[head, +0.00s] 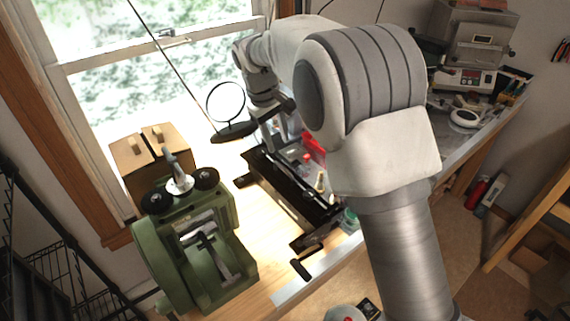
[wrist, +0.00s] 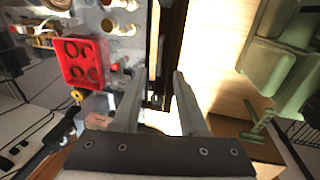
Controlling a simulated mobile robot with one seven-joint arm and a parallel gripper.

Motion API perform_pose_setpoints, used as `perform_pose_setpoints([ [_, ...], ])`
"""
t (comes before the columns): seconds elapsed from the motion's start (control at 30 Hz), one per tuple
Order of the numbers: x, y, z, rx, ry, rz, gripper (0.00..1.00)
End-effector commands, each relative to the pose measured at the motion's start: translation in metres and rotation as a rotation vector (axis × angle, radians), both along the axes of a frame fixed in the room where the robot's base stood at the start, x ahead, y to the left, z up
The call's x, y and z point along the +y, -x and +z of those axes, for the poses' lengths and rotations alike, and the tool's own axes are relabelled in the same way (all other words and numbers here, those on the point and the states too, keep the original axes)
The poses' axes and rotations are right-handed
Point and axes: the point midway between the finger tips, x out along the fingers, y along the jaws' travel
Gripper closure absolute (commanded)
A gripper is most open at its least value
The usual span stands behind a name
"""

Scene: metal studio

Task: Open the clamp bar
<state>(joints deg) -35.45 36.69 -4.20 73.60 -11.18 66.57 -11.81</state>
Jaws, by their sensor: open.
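A long black bar-like device (head: 290,185), which I take to carry the clamp bar, lies diagonally on the bench in the head view. A crank-like handle (head: 303,262) is at its near end. In the wrist view its dark bar (wrist: 172,40) runs up from between my gripper's fingers. My gripper (wrist: 160,80) is open, with nothing seen held between the fingers. In the head view my arm reaches over to the device's far end, and the gripper is small and partly hidden there. I cannot tell whether the fingers touch the bar, or whether it is raised.
A green machine (head: 195,250) stands left of the device, with a wooden box (head: 145,150) behind it. A round magnifier (head: 226,102) stands near my arm. A red holder (wrist: 85,60) and small jars sit beside the bar. Bare wood lies between device and green machine.

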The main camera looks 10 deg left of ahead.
Motion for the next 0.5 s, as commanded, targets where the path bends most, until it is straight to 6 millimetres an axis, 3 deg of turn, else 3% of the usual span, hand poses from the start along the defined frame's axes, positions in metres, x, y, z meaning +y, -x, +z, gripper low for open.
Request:
perform_pose_setpoints([
  [0.3, -0.011, -0.011, -0.066, 0.003, 0.001, -0.002, 0.58],
  [0.5, -0.015, -0.016, -0.092, 0.001, 0.0, -0.001, 0.58],
])
